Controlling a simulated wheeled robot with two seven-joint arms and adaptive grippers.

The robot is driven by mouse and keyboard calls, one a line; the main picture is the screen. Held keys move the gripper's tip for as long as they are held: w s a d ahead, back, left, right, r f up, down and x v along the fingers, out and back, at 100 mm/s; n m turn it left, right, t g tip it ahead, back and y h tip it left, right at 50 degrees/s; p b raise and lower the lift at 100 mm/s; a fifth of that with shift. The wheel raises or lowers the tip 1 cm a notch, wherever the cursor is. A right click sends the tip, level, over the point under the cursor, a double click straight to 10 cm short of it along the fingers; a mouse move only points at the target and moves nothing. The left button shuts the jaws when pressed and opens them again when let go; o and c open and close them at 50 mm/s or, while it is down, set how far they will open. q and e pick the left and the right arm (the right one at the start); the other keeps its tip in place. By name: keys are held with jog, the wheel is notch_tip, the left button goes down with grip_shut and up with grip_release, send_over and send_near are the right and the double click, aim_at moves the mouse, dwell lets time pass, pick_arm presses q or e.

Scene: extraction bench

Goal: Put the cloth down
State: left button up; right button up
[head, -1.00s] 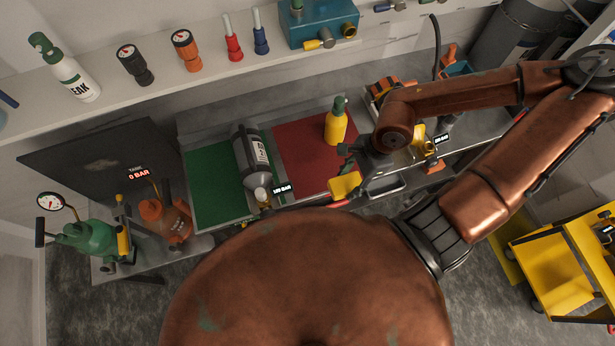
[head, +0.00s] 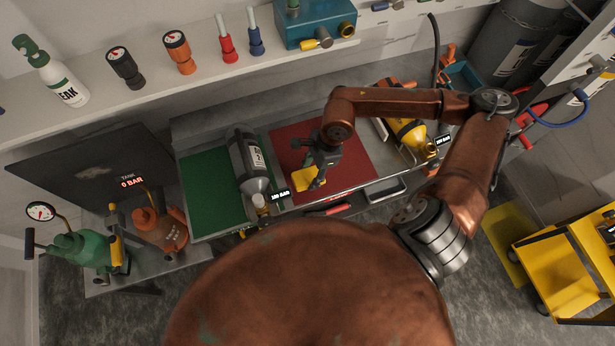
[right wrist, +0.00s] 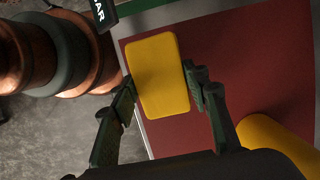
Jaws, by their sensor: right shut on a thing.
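The yellow cloth (head: 306,179), a small flat block shape, is over the front part of the red mat (head: 352,163). My right gripper (head: 317,178) is shut on it. In the right wrist view the cloth (right wrist: 158,75) sits between the two dark green fingers, with the red mat (right wrist: 255,65) behind it. I cannot tell whether the cloth touches the mat. My left gripper is not in view.
A grey cylinder (head: 247,165) lies left of the red mat, partly over the green mat (head: 203,190). The mat's right part is bare.

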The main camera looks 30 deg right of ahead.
aim_at(309, 173)
jog(key=shift+w+a+f, duration=0.2)
jog(key=shift+w+f, duration=0.1)
jog(key=shift+f, duration=0.1)
jog(key=shift+w+f, duration=0.15)
jog(key=shift+f, duration=1.4)
jog(key=o, duration=1.4)
jog(key=v, duration=0.7)
jog(key=shift+w+a+r, duration=0.15)
jog(key=shift+r, duration=0.15)
